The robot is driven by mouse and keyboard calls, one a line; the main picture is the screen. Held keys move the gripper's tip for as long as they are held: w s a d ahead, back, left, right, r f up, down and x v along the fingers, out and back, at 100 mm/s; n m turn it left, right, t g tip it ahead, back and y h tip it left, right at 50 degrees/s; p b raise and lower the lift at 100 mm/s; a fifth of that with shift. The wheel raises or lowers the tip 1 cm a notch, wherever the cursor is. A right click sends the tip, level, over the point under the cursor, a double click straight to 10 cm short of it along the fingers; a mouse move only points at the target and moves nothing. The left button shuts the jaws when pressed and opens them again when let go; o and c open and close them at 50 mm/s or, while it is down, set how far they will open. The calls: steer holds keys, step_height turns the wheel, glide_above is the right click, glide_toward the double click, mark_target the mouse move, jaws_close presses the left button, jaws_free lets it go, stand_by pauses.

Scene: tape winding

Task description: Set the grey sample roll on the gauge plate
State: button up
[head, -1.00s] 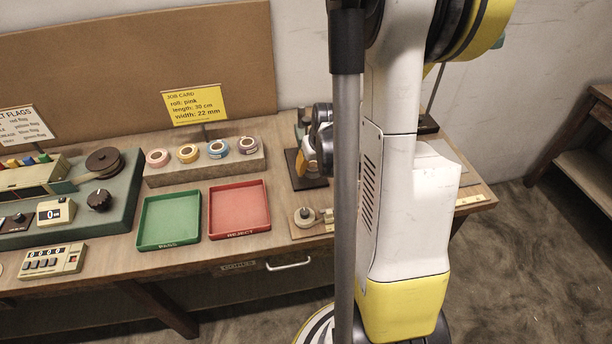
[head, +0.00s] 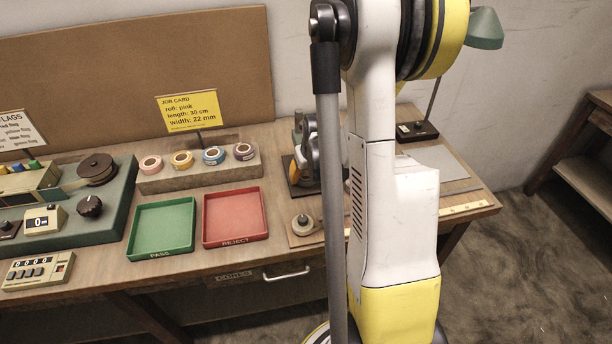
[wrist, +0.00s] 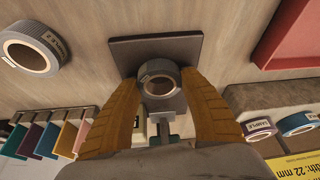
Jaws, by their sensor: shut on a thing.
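In the wrist view the grey sample roll (wrist: 160,88) sits between the two yellow fingers of my gripper (wrist: 158,78), which is shut on it. A dark square gauge plate (wrist: 125,50) lies under the roll, which overlaps it in the picture; I cannot tell whether they touch. A grey post stands at the plate's lower edge in that view. In the head view the plate (head: 296,184) shows as a dark edge left of my arm, with a yellow finger over it; the held roll cannot be made out there.
A second grey roll marked as a sample (wrist: 32,53) lies to the left in the wrist view, with coloured cards (wrist: 45,138) below. The red reject tray (head: 235,217), green pass tray (head: 162,228) and rack of rolls (head: 205,175) stand left of the plate. My arm hides much.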

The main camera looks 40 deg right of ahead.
steer(key=o, duration=0.9)
steer(key=shift+s+r+p, duration=0.1)
steer(key=shift+r+p, duration=0.3)
steer(key=shift+p, duration=0.05)
steer(key=p+v, duration=0.4)
steer(key=v, duration=0.8)
steer(key=s+a+r+n+t, duration=0.1)
steer(key=a+r, duration=0.3)
steer(key=a, duration=0.5)
steer(key=s+a+r+n+t+y, duration=0.1)
steer(key=s+a+r, duration=0.3)
steer(key=a, duration=0.5)
steer(key=s+a+r+n+t, duration=0.1)
steer(key=a+r, duration=0.3)
steer(key=a, duration=0.5)
steer(key=shift+s+a+r+n+y, duration=0.1)
steer(key=shift+s+n+y, duration=0.1)
steer(key=shift+s+n, duration=0.2)
steer(key=shift+s+a+n+y, duration=0.15)
steer(key=shift+s+n+y, duration=0.1)
steer(key=shift+n, duration=0.25)
